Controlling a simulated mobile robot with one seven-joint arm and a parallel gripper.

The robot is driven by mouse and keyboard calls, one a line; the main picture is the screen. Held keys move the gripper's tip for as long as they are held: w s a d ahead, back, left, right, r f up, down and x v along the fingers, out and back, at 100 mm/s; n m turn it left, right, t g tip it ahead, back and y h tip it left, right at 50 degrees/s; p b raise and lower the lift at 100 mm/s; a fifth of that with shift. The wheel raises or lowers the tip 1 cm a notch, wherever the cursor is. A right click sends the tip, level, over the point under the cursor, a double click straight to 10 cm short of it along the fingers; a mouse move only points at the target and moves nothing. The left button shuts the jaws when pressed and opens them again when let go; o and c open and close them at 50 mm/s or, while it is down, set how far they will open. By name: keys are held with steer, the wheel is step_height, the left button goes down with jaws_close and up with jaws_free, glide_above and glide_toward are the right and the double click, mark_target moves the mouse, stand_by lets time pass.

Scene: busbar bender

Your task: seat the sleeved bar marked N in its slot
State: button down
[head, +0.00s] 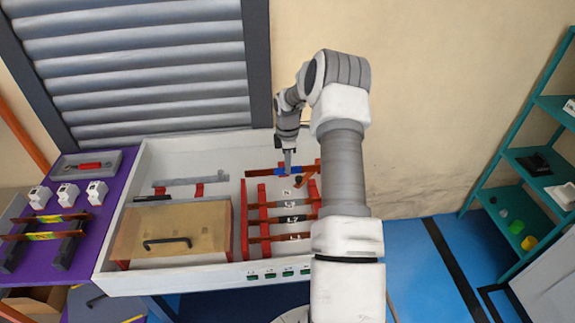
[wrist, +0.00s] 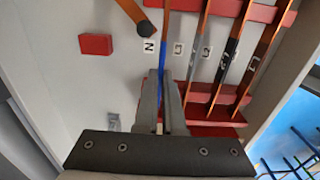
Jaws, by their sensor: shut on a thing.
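My gripper (head: 287,168) is shut on the bar with the blue sleeve (head: 264,171), over the far end of the red rack (head: 246,225). In the wrist view my gripper (wrist: 160,118) has its fingers on either side of the blue sleeve (wrist: 163,57), and bare copper shows beyond it. The N label (wrist: 149,46) lies just left of the bar in that view; it also shows in the head view (head: 286,193). I cannot tell whether the bar is in its slot or above it. The fingers hide the bar's near end.
Other copper bars (head: 290,221) lie across the rack beside labels. An orange-brown lever-like piece with a dark end (wrist: 131,14) is close to the held bar. A wooden cover with a black handle (head: 165,222) sits left. A purple table (head: 75,260) holds more bars.

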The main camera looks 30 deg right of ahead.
steer(key=shift+f+b, duration=2.1)
steer(key=shift+f, duration=0.75)
steer(key=shift+f+b, duration=1.45)
steer(key=shift+f, duration=0.05)
steer(key=c, duration=0.9)
jaws_free()
steer(key=shift+c, duration=0.2)
step_height(320, 180, up, 18)
steer(key=shift+f, duration=0.2)
